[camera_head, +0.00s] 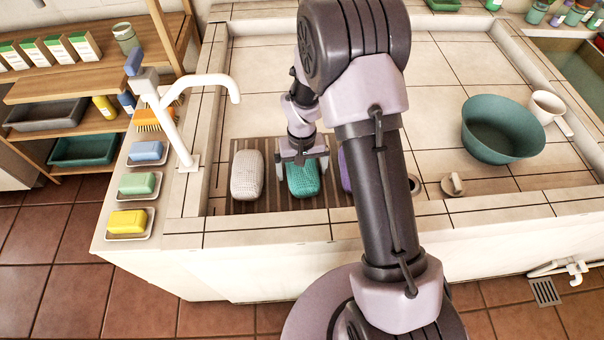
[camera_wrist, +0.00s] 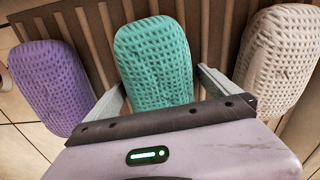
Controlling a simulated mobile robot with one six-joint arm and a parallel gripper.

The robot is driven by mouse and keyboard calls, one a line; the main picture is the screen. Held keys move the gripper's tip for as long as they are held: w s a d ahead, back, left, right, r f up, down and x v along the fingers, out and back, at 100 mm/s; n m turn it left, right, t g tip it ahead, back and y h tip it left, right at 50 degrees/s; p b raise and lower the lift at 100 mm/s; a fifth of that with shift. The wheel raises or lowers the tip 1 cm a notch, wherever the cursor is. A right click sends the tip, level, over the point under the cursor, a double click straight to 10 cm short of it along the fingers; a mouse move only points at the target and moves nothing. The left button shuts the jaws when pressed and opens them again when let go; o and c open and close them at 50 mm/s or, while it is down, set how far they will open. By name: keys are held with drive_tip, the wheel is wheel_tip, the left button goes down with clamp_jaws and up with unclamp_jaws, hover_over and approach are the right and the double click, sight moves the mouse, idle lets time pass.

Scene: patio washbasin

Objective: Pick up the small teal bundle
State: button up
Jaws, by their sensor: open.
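The small teal bundle (camera_head: 303,182), with a waffle-like texture, lies on a brown slatted rack (camera_head: 271,203) in the basin. It also shows in the wrist view (camera_wrist: 153,60), in the middle. My gripper (camera_head: 302,167) is over the bundle, pointing down. In the wrist view its fingers (camera_wrist: 160,82) are apart, one on each side of the bundle's near end. Whether they touch it I cannot tell. The gripper body hides that near end in the wrist view.
A grey-white bundle (camera_head: 247,175) and a purple bundle (camera_head: 345,170) lie on either side, close to the fingers. A white faucet (camera_head: 170,125) rises at left. A teal bowl (camera_head: 500,130) and white mug (camera_head: 546,106) stand at right. The basin's front wall (camera_head: 270,235) is near.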

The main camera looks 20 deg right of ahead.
drive_tip(key=shift+r, duration=0.2)
drive_tip(key=shift+c, duration=1.1)
drive_tip(key=c, duration=1.3)
